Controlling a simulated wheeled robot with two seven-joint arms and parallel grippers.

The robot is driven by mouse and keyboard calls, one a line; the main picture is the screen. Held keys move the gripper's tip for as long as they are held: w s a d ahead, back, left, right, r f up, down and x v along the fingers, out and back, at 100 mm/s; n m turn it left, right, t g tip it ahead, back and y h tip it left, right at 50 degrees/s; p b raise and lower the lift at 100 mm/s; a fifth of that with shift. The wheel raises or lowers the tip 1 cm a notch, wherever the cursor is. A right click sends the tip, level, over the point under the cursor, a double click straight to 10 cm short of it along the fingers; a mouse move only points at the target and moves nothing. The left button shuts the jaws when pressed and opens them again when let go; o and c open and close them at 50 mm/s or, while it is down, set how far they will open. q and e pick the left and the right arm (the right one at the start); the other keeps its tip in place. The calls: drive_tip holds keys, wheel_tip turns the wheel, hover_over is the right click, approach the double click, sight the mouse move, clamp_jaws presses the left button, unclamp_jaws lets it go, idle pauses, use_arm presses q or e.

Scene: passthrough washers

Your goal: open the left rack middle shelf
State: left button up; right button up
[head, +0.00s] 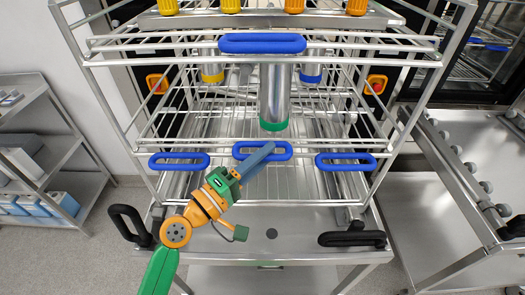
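A wire rack (140,138) with sliding shelves stands straight ahead on a steel trolley. Its upper shelf has a blue handle (262,43) at the front. Lower down are a left blue handle (179,161), a middle blue handle (280,151) and a right blue handle (346,161). My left gripper (266,150) reaches up from below, its long blue-grey fingers over the middle lower handle. I cannot tell whether the fingers touch it or whether they are open, since they line up as one bar. My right gripper does not show.
A steel cylinder with a green end (275,95) hangs inside the rack. The trolley has black handles (352,235) at its front. A roller trolley (455,165) stands at right. Shelving with blue containers (62,203) is at left. Floor shows between shelving and trolley.

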use_arm(q)
drive_tip(key=shift+w, duration=0.1)
clamp_jaws()
idle(1.3)
